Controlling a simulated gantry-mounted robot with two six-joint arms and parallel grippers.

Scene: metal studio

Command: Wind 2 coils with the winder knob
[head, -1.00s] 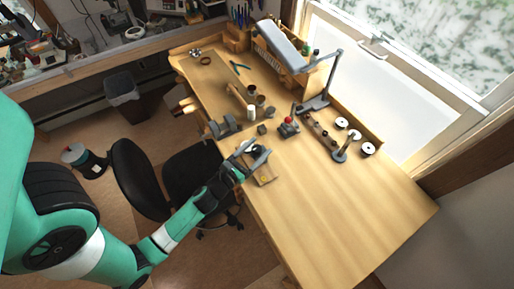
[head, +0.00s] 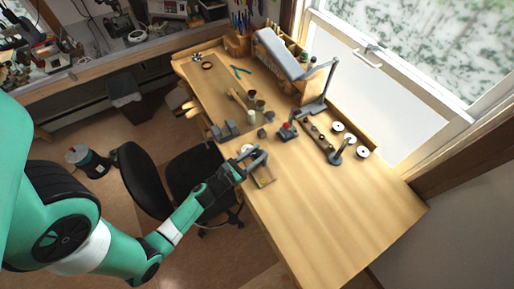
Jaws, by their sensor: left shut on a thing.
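My left gripper (head: 259,157) is over the near left edge of the wooden workbench (head: 330,215). It is shut at a small winder with a wooden base (head: 265,180). The part between its fingers is too small and too covered to make out, but it is where the winder's knob would be. A pale round piece (head: 246,148) shows just beyond the fingers. The gripper hides much of the winder, and no coil can be made out clearly. My right gripper is not in view.
A grey metal device (head: 225,131) and a red-topped tool (head: 287,131) stand beyond the gripper. The front right of the bench is clear. A black chair (head: 143,180) is beside it.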

